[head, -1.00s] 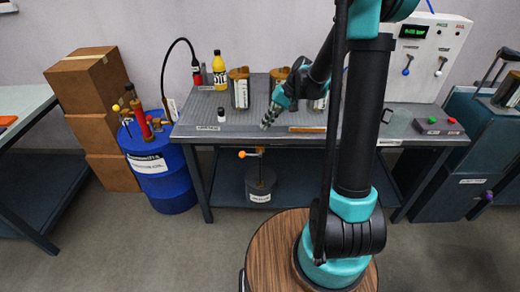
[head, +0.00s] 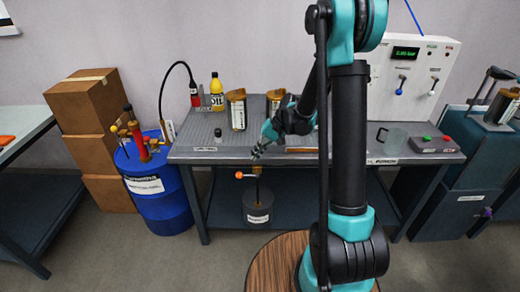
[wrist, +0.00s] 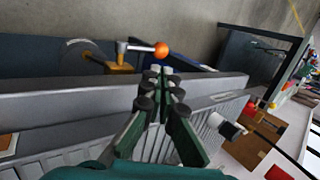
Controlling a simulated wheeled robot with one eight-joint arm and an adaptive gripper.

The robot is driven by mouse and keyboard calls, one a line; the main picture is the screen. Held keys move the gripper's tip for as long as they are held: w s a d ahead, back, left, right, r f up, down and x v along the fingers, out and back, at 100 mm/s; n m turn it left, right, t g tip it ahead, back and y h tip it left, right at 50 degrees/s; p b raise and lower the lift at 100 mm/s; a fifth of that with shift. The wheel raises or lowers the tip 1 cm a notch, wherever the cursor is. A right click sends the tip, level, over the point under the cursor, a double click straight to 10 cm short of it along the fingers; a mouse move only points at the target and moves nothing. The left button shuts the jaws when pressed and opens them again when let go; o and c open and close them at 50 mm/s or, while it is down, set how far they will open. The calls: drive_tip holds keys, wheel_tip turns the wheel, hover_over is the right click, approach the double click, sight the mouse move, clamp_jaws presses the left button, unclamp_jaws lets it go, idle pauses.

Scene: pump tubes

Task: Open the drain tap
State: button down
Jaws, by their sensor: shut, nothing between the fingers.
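The drain tap has an orange ball-ended lever (head: 239,175) on a brass body below the bench's front edge, above a dark bucket (head: 257,207). In the wrist view the orange ball (wrist: 161,49) sits on a short grey lever, pointing right from the brass body (wrist: 118,66). My gripper (head: 256,153) is near the bench's front edge, above and slightly right of the ball in the head view. In the wrist view my gripper (wrist: 161,76) is shut and empty, its tips appearing just below the ball. A small gap seems to remain; contact is not visible.
The bench (head: 205,140) front edge lies close to my gripper. A blue drum (head: 165,195) stands at its left, beside stacked boxes (head: 90,110). Canisters (head: 236,112) and a yellow oil bottle (head: 216,90) stand on the bench. A control panel (head: 415,65) is at right.

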drive_tip(key=x, duration=0.7)
drive_tip(key=shift+a+f, duration=0.25)
drive_tip(key=shift+f, duration=0.1)
drive_tip(key=shift+a+f+h, duration=0.3)
drive_tip(key=shift+h, duration=0.5)
drive_tip(key=shift+a+f+h, duration=0.25)
drive_tip(key=shift+f+h, duration=0.15)
drive_tip(key=shift+h, duration=0.3)
drive_tip(key=h, duration=0.1)
drive_tip(key=f+h, duration=0.1)
drive_tip(key=shift+a+f+h, duration=0.2)
drive_tip(key=shift+h, duration=0.2)
drive_tip(key=shift+f, duration=0.25)
drive_tip(key=shift+d+f, duration=0.15)
drive_tip(key=shift+f, duration=1)
